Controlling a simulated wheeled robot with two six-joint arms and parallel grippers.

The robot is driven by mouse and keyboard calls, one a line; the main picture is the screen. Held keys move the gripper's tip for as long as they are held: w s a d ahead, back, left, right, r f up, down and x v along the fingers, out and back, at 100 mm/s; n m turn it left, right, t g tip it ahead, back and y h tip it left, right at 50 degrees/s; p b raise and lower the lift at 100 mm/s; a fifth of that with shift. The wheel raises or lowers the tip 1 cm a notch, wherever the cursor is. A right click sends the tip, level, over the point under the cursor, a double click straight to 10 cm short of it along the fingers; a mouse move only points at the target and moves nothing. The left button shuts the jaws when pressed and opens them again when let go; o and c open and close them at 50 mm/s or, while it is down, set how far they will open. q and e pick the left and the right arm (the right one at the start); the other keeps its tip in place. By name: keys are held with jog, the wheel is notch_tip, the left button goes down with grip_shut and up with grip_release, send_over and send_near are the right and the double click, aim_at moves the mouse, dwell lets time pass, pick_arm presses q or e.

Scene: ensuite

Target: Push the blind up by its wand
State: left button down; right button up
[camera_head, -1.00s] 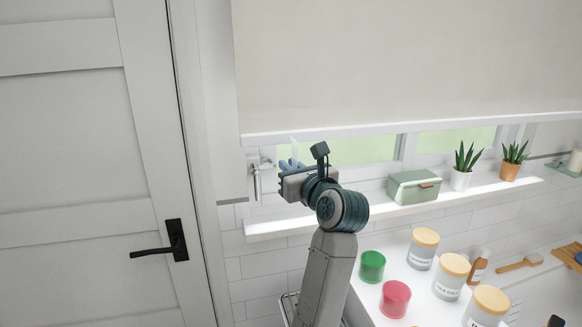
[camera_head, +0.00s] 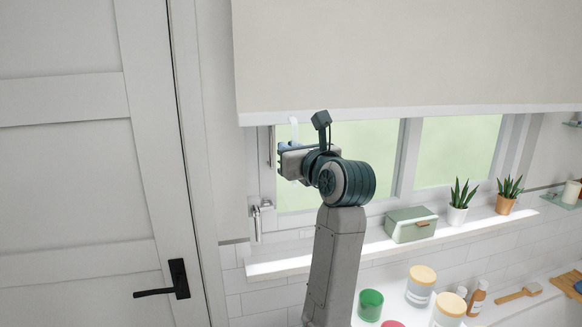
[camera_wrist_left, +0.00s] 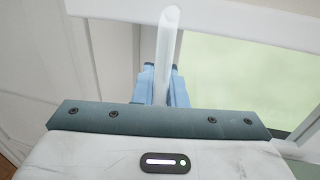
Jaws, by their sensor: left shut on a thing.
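The cream roller blind (camera_head: 400,55) hangs over the window, its white bottom rail across the upper part of the pane. The pale wand (camera_head: 294,125) shows at the blind's lower left, and it also shows upright in the left wrist view (camera_wrist_left: 167,45). My left gripper (camera_head: 287,150) is just below the rail at the window's left side. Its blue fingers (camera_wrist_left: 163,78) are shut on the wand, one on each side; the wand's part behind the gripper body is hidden. My right gripper is not in view.
A window sill (camera_head: 275,267) holds a green box (camera_head: 411,225) and two potted plants (camera_head: 458,205). Jars and candles stand below it. A chrome fitting (camera_head: 260,212) is on the left below my gripper. A white door (camera_head: 75,190) with a black handle is further left.

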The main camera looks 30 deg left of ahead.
pick_arm(q)
jog(key=shift+r+p, duration=0.3)
jog(key=shift+r, duration=1.2)
jog(key=c, duration=1.5)
grip_release()
jog(key=shift+f, duration=0.1)
